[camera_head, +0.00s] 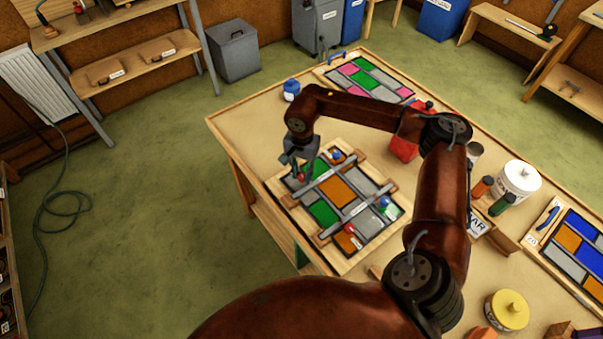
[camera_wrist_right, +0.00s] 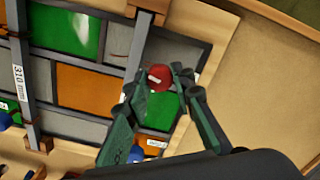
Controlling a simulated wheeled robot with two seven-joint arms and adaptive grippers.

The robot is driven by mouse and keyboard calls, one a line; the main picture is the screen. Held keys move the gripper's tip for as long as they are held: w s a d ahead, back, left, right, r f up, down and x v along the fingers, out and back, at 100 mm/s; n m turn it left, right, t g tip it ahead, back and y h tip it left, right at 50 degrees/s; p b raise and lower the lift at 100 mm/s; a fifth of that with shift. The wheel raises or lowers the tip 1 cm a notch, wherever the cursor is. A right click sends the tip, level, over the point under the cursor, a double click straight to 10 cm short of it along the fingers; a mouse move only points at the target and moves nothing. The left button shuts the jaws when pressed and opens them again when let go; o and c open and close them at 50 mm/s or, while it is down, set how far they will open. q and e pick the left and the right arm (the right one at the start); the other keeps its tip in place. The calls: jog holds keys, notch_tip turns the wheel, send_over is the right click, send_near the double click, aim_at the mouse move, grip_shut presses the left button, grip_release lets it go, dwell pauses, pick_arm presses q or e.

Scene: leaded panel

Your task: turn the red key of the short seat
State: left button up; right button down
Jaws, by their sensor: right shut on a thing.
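My right gripper (camera_head: 299,168) reaches down over the far left corner of the leaded panel (camera_head: 322,212). Its fingers are closed about a red key (camera_wrist_right: 160,76), which shows between the fingertips in the right wrist view; the same key (camera_head: 301,178) is partly hidden in the head view. A second red key (camera_head: 349,228) sits near the panel's front edge, apart from the gripper. Blue knobs sit at the panel's far side (camera_head: 336,155) and right side (camera_head: 384,201). Grey bars cross the panel, one labelled 310 mm (camera_wrist_right: 19,75). My left gripper is not seen.
The panel lies on a wooden board near the table's left edge (camera_head: 245,160). A second coloured panel (camera_head: 368,78) lies behind. A blue jar (camera_head: 291,88), a red container (camera_head: 404,147), a white tub (camera_head: 518,178) and a yellow-lidded tin (camera_head: 507,309) stand around.

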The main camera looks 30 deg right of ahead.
aim_at(302, 175)
dwell(0.3)
jog(key=c, duration=1.7)
grip_release()
jog(key=shift+o, duration=0.2)
notch_tip(302, 175, up, 12)
